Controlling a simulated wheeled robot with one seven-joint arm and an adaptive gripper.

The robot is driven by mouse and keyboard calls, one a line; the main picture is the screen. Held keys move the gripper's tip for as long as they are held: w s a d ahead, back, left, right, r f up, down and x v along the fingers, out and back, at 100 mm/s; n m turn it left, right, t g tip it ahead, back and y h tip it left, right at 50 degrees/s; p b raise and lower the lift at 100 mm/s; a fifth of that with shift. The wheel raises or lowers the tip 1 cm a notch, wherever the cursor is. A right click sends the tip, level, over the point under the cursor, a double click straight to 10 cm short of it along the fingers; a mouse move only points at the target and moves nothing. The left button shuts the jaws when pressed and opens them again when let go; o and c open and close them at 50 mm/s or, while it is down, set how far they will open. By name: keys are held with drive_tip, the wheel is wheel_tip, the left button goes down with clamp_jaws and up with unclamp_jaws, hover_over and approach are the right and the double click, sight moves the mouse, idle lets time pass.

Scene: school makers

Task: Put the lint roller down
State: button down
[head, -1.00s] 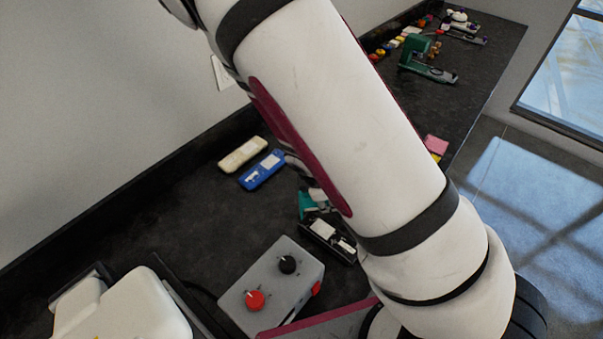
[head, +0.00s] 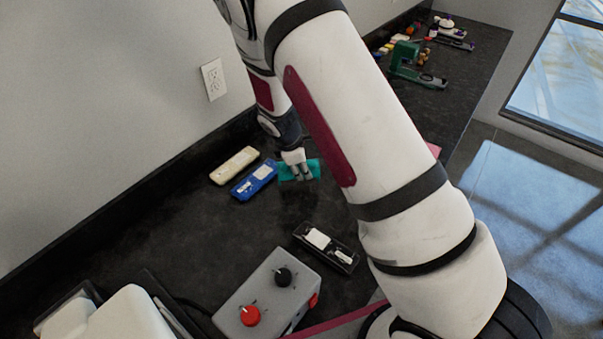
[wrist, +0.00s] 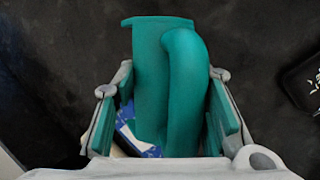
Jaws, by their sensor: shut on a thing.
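The teal lint roller (head: 312,169) is between the fingers of my gripper (head: 297,176) in the head view, just right of a blue case. In the wrist view the lint roller (wrist: 150,75) fills the middle, its rounded part pointing away from the palm. My gripper (wrist: 165,125) is shut on it, one finger on each side. The lint roller is over the black counter (head: 190,230); I cannot tell whether it touches the surface.
The blue case (head: 254,180) and a cream case (head: 234,166) lie left of my gripper, near the wall. A black case (head: 326,247) and a grey box with knobs (head: 266,295) are nearer. The counter between them is clear. A green tool (head: 418,70) stands farther back.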

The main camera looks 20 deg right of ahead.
wheel_tip(320, 180, down, 2)
drive_tip(key=shift+f, duration=0.25)
drive_tip(key=shift+f+p, duration=0.3)
drive_tip(key=shift+f, duration=0.35)
drive_tip(key=c, duration=1)
unclamp_jaws()
